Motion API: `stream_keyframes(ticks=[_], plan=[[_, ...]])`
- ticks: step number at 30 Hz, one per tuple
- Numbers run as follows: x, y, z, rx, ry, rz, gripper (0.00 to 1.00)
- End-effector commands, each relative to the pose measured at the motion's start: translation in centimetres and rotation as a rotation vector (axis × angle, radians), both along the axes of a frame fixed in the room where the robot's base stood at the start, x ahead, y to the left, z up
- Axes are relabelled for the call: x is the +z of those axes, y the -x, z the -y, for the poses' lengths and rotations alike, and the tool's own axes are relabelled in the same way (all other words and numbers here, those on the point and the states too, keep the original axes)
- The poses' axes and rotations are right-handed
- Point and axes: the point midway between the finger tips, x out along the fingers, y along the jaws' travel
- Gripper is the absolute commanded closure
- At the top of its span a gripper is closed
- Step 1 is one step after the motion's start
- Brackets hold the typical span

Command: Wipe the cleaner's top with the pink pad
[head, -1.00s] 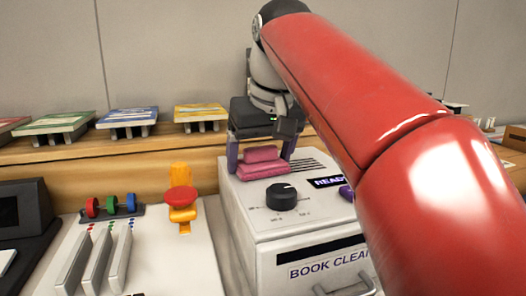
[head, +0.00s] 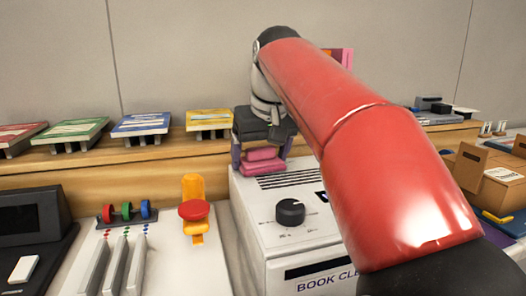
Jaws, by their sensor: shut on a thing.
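The book cleaner (head: 262,215) is a white box with a black knob (head: 290,211), vent slots in its top and a "BOOK CLE..." label on its front. My gripper (head: 262,155) points down at the back left of the cleaner's top. It is shut on the pink pad (head: 264,167), which sits between its two purple-grey fingers. The pad is low at the back left edge of the top; I cannot tell whether it touches the surface. My red arm hides the right part of the cleaner.
A wooden ledge (head: 90,166) behind holds several coloured books on stands (head: 141,124). Left of the cleaner is a panel with an orange and red lever (head: 194,211) and grey upright plates (head: 116,262). Cardboard boxes (head: 490,183) stand at the right.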

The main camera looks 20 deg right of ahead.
Motion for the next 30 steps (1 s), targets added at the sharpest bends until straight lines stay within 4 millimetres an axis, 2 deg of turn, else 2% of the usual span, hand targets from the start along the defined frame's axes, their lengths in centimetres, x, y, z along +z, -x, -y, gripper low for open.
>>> stream_keyframes(ticks=[8, 24, 30], plan=[[0.3, 0.0, 0.0, 0.000, 0.000, -0.001, 0.37], [5.4, -0.1, 0.0, 0.000, 0.001, 0.000, 0.37], [5.9, 0.0, 0.0, 0.000, 0.001, -0.001, 0.37]])
